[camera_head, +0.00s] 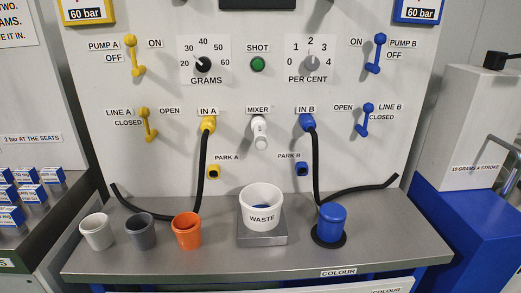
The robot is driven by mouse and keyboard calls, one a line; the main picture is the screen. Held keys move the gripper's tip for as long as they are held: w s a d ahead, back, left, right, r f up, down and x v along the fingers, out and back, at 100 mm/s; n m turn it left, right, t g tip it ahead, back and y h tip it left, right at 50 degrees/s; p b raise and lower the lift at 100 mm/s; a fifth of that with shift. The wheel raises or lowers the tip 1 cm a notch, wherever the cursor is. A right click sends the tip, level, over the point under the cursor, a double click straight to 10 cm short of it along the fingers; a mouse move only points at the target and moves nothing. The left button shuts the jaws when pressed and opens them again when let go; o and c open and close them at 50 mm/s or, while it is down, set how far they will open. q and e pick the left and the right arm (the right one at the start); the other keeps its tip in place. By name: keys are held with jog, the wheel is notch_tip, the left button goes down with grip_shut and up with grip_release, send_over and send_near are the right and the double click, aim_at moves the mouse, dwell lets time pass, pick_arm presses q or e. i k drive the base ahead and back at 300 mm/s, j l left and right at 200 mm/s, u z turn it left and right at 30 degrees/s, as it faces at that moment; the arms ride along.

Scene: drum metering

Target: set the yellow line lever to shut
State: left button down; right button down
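The yellow line lever (147,124) is on the upright panel at the left, beside the LINE A label (119,113). Its handle points up and slightly left, with the round knob at the top. The knob is about level with the OPEN label (169,111) to its right. The CLOSED label (128,123) is to the left of the handle, a little lower. Nothing covers the lever. Neither of my grippers is in view.
The yellow pump A lever (134,55) is above. A black hose (201,165) hangs from IN A (208,124) to the right. White (96,232), grey (141,232) and orange (186,231) cups stand on the shelf below. The panel around the lever is clear.

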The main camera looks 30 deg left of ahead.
aim_at(144, 112)
jog(key=k+j+u, duration=0.1)
jog(key=u, duration=1.45)
